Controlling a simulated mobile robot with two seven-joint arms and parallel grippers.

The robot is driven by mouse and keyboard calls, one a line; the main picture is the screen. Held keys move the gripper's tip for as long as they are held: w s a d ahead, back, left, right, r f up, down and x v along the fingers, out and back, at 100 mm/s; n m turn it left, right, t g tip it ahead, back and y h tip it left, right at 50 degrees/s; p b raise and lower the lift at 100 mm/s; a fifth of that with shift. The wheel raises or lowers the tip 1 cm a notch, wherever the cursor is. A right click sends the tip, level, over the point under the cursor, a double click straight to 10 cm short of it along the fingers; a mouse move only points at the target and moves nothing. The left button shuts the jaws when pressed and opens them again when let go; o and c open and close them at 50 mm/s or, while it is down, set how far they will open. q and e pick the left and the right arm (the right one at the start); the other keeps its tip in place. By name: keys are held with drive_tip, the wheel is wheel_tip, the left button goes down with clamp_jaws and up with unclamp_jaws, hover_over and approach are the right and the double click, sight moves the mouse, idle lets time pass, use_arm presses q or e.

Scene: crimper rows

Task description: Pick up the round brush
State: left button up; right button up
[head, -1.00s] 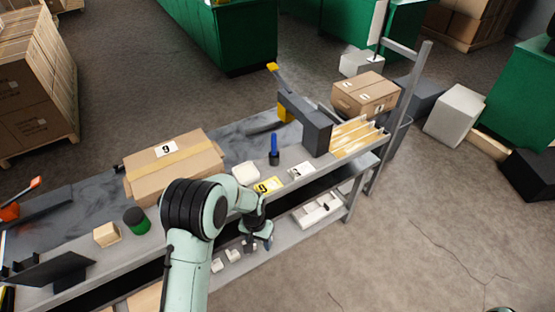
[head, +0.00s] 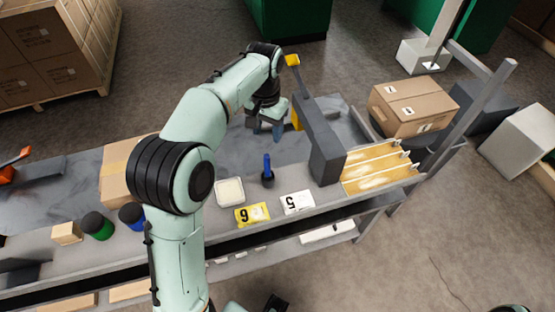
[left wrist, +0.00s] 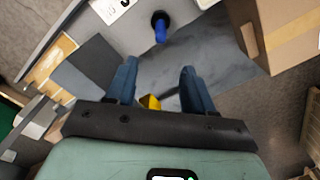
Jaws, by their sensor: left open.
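The round brush (head: 267,172) has a blue handle and a round black base. It stands upright on the grey bench top, behind the yellow "6" card. It also shows near the top of the left wrist view (left wrist: 160,32), beyond the fingertips. My left gripper (head: 265,127) is open and empty above the back of the bench, farther back than the brush and apart from it. Its two blue fingers (left wrist: 160,82) stand well apart in the left wrist view. I do not see my right gripper.
A dark grey upright tool with a yellow-tipped lever (head: 318,140) stands right of the brush. A white dish (head: 230,192) is close on its left. A "5" card (head: 297,202) and "6" card (head: 252,214) lie at the front. A cardboard box (head: 115,172) is partly behind my arm.

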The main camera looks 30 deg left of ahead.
sight(267, 156)
use_arm(q)
drive_tip(key=f, duration=0.4)
drive_tip(key=s+f+b, duration=0.1)
drive_tip(key=f, duration=0.2)
drive_tip(key=shift+f, duration=0.1)
wheel_tip(267, 156, down, 6)
drive_tip(key=shift+s+d+r+b, duration=0.1)
drive_tip(key=shift+d+r+b, duration=0.05)
drive_tip(key=shift+b, duration=0.4)
clamp_jaws()
use_arm(e)
drive_tip(key=shift+s+f, duration=0.35)
drive_tip(key=shift+f, duration=0.25)
drive_tip(key=shift+s+f, duration=0.35)
drive_tip(key=shift+f, duration=0.25)
